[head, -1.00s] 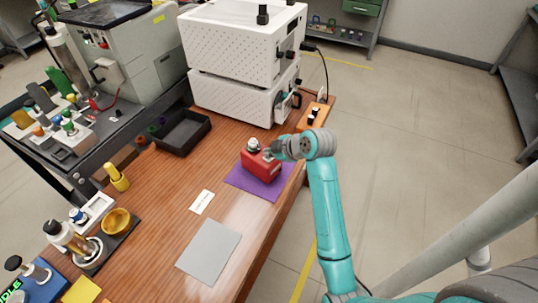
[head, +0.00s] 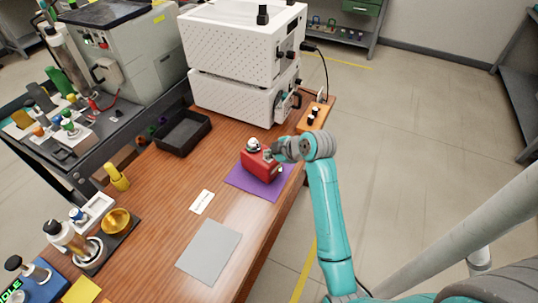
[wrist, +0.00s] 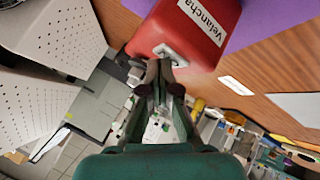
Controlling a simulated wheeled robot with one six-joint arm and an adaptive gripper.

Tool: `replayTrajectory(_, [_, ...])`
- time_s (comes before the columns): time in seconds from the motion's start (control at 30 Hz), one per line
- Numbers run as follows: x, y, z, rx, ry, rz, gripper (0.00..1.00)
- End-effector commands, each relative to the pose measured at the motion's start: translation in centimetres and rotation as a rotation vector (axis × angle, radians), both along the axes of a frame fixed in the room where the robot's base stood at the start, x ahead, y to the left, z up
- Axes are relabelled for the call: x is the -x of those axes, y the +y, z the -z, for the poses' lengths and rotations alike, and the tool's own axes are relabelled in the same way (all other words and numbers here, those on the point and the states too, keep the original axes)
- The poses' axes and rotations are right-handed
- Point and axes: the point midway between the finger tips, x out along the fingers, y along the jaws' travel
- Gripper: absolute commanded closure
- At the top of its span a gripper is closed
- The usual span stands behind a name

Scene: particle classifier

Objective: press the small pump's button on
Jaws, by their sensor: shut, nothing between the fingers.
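The small pump is a red box (head: 259,167) with a silver round part on top, sitting on a purple mat (head: 246,184) on the wooden table. In the wrist view the red pump (wrist: 195,30) shows a white label reading "Velancha". My gripper (head: 272,155) is at the pump's right upper side in the head view. In the wrist view my gripper's fingertips (wrist: 159,66) are together, close to a pale metal piece on the pump's end face. The fingers partly cover that piece, so I cannot tell whether they touch it. The button itself is not clearly visible.
White stacked boxes (head: 236,101) stand behind the pump. A black tray (head: 182,132) lies to the left, and a grey plate (head: 209,251) and a white card (head: 201,202) lie in front. A small wooden block with black knobs (head: 313,116) is at the right edge.

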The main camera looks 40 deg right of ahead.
Motion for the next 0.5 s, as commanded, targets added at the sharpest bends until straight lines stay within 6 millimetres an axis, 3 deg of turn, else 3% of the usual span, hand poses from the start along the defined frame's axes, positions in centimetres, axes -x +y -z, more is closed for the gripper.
replayTrajectory(0.5, [0.0,0.0,-2.3,0.000,-0.001,0.001,1.00])
